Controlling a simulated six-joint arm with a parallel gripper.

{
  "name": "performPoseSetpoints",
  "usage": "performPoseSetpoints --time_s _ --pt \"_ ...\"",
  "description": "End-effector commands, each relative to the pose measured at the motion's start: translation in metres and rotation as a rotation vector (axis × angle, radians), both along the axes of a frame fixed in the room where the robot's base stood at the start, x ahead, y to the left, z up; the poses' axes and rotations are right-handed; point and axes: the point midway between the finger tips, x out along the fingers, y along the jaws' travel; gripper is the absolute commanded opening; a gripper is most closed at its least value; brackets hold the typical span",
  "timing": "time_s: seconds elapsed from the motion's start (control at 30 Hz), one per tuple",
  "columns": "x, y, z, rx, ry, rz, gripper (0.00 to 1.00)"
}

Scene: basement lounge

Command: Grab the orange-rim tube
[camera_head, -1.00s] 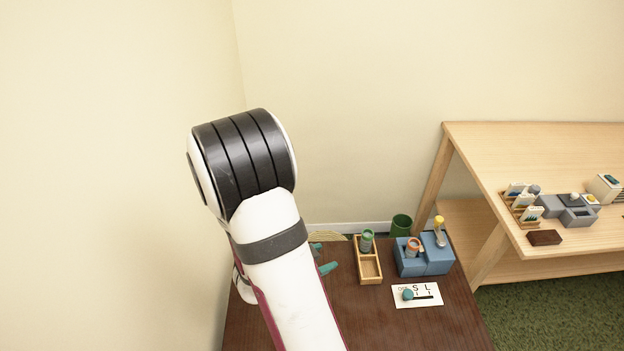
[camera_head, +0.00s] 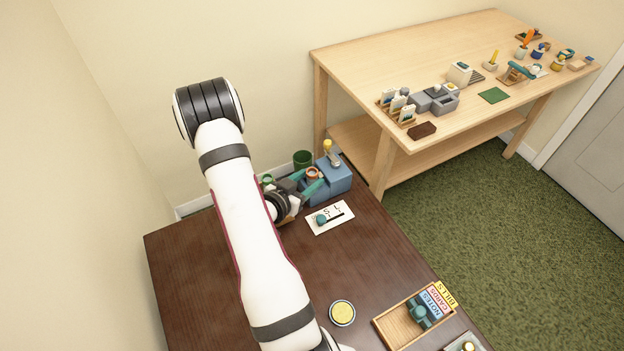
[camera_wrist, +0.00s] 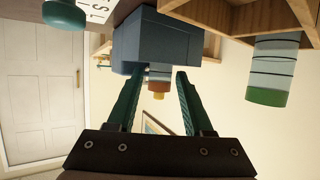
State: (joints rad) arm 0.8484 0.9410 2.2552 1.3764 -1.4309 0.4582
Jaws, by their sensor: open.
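The orange-rim tube (camera_head: 313,172) stands in a blue block (camera_head: 337,178) near the back right corner of the dark table. In the wrist view, which looks upside down, the orange-rim tube (camera_wrist: 159,82) shows between and beyond my fingertips, in front of the blue block (camera_wrist: 155,42). My gripper (camera_head: 307,183) is open, with its teal fingers pointing at the tube from the left. In the wrist view my gripper (camera_wrist: 158,74) has clear space on both sides of the tube. Whether the fingers reach around it I cannot tell.
A yellow-topped item (camera_head: 329,152) stands in the blue block.

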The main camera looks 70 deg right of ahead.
Motion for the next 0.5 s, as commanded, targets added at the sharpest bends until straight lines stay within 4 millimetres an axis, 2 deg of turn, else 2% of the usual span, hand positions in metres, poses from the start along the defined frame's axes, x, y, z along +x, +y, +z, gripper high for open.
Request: performPoseSetpoints --time_s 0.2,0.27,0.5 --pt "-0.0006 -0.0023 -0.0009 0.0 0.0 0.0 0.51" --pt "-0.0006 -0.0022 -0.0008 0.0 0.0 0.0 0.42" --pt "-0.0004 -0.002 -0.0006 0.0 0.0 0.0 0.0"
